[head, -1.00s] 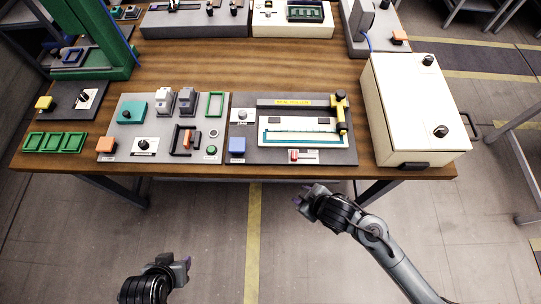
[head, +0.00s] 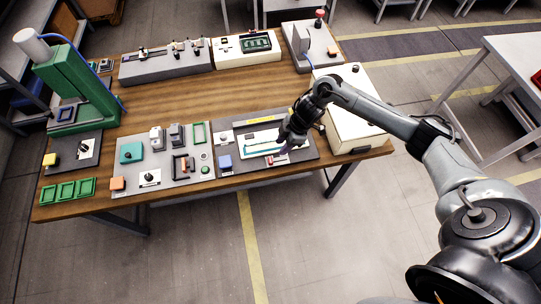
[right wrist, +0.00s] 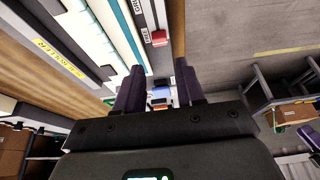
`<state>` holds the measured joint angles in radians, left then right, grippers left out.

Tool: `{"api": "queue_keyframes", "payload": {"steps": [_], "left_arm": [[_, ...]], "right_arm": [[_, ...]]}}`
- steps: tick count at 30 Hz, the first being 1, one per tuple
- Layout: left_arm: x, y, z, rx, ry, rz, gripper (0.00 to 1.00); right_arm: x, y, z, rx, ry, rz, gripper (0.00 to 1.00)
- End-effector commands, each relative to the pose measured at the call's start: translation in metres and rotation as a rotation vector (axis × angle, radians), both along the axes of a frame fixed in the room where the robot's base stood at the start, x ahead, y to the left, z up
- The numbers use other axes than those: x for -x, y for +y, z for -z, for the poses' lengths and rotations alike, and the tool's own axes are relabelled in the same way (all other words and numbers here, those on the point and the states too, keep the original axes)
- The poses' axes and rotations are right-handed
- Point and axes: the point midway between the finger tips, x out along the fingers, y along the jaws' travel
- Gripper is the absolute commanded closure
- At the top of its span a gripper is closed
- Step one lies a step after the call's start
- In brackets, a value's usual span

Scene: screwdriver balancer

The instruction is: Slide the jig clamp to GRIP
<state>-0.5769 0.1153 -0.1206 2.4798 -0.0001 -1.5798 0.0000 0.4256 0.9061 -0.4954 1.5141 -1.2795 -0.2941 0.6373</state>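The jig clamp is a small red slider on a pale label strip at the front edge of the dark roller jig panel (head: 308,155). In the right wrist view the red clamp knob (right wrist: 159,38) sits beside the lower of two printed labels; the upper one appears to read GRIP. In the head view the clamp (head: 270,160) is small, just left of my right gripper (head: 287,148). My right gripper is over the jig's front right part, and its purple fingers (right wrist: 158,85) are apart with nothing between them. My left gripper is out of view.
A panel with switches and a teal block (head: 131,152) lies left of the jig. A cream box (head: 350,125) stands to the right, partly behind my right arm. Green frames (head: 68,191) and a green press (head: 75,85) are at the left. The wooden table's middle (head: 215,95) is clear.

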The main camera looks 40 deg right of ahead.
Motion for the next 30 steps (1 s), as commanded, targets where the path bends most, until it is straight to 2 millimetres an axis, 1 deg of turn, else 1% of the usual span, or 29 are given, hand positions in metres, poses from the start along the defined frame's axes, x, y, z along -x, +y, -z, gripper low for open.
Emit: {"api": "queue_keyframes", "payload": {"steps": [5, 12, 18, 24, 30], "left_arm": [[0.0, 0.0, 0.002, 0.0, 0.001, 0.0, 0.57], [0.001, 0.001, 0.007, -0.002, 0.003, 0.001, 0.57], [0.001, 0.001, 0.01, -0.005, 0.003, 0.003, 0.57], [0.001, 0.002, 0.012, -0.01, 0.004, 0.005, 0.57], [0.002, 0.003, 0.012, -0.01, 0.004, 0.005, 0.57]], "right_arm": [[-0.003, 0.006, 0.018, -0.003, 0.005, 0.001, 0.62], [-0.011, 0.019, 0.055, -0.002, 0.003, 0.002, 0.62], [-0.017, 0.028, 0.079, -0.001, 0.001, 0.001, 0.62], [-0.019, 0.033, 0.093, 0.0, 0.0, 0.001, 0.62], [-0.02, 0.034, 0.095, 0.001, 0.0, 0.0, 0.62]]}}
